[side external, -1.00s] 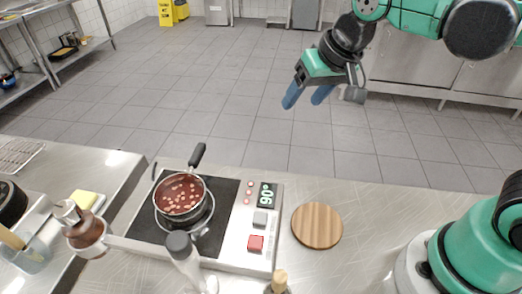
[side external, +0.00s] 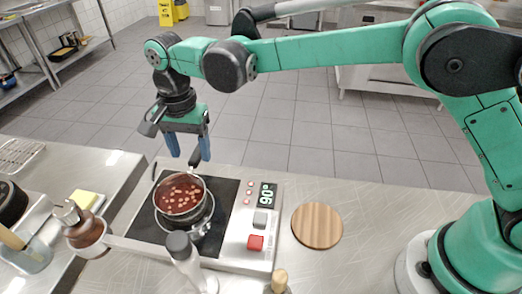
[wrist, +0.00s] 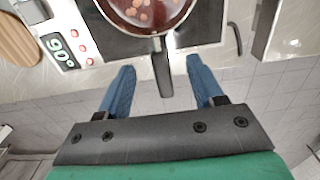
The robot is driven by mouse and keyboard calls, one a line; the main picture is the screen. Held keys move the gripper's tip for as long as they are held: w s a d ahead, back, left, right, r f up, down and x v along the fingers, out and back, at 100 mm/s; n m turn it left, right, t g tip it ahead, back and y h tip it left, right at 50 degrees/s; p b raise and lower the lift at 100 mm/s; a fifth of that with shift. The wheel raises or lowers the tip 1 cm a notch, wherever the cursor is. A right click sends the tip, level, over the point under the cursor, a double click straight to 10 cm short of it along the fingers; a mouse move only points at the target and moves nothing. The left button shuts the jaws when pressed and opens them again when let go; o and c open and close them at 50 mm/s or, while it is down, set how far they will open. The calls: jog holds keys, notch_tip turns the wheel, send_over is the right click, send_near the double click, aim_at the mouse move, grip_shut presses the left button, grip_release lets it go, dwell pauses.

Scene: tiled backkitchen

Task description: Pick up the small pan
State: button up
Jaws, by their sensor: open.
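The small pan (side external: 181,196) sits on the black top of the hot plate (side external: 229,207) and holds a red-brown liquid with several pale round pieces. Its dark handle (wrist: 163,74) points away from the hot plate toward the far counter edge. My gripper (side external: 188,158) is open and empty, pointing down just beyond the pan near that handle. In the wrist view the two blue fingers (wrist: 158,66) stand on either side of the handle, with gaps on both sides. I cannot tell the fingers' height above the handle. In the side view the fingers partly hide the handle.
A round wooden board (side external: 317,225) lies right of the hot plate. A clear bottle (side external: 187,262) and another bottle stand at the front. A brown jar (side external: 85,233) and a yellow sponge (side external: 83,200) are at left. Beyond the counter edge is open floor.

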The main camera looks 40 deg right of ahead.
aim_at(193, 159)
jog(key=shift+f, duration=1.55)
grip_shut()
jog(key=shift+r, duration=0.1)
